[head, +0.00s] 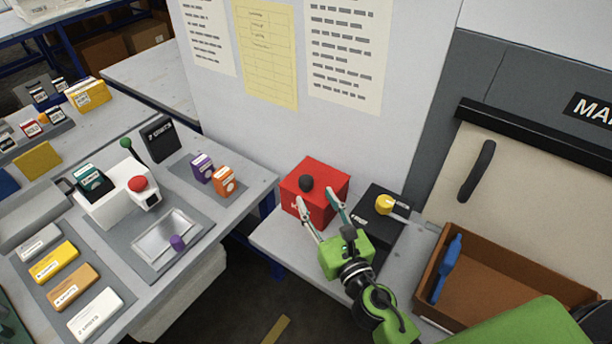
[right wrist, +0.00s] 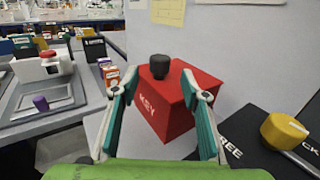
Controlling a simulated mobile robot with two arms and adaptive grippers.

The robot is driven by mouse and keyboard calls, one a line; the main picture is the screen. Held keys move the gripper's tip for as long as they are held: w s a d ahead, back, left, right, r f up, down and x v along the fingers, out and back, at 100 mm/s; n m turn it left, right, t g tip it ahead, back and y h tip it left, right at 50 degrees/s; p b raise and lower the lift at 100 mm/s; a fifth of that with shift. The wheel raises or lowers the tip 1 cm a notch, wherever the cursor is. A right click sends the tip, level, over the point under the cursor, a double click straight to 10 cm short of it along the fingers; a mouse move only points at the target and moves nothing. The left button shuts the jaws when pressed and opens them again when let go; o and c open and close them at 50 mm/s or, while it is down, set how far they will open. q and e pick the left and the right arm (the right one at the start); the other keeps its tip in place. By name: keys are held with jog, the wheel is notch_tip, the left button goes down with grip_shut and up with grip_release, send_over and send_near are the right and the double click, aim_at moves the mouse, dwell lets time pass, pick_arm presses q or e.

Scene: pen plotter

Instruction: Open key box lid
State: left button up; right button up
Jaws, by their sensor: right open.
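The red key box (head: 316,186) stands on the small grey table against the wall, with a black knob (head: 306,183) on its top. In the right wrist view the box (right wrist: 178,106) shows the word KEY on its front, and the knob (right wrist: 160,67) stands up from the lid. The lid looks closed. My right gripper (head: 317,200) is open, its fingers spread in front of the box. In the right wrist view the fingertips (right wrist: 161,83) appear on either side of the knob, with nothing held. My left gripper is not in view.
A black panel (head: 368,213) with a yellow knob (head: 384,204) sits right of the box. A brown tray (head: 480,312) holding a blue tool (head: 446,268) is farther right. The left bench (head: 215,250) carries a white machine (head: 110,200) and several cartons.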

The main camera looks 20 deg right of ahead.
aim_at(309, 187)
jog(key=w, duration=0.5)
jog(key=w+p, duration=0.1)
jog(key=w, duration=0.1)
jog(key=shift+w+a, duration=0.15)
jog(key=shift+a, duration=0.15)
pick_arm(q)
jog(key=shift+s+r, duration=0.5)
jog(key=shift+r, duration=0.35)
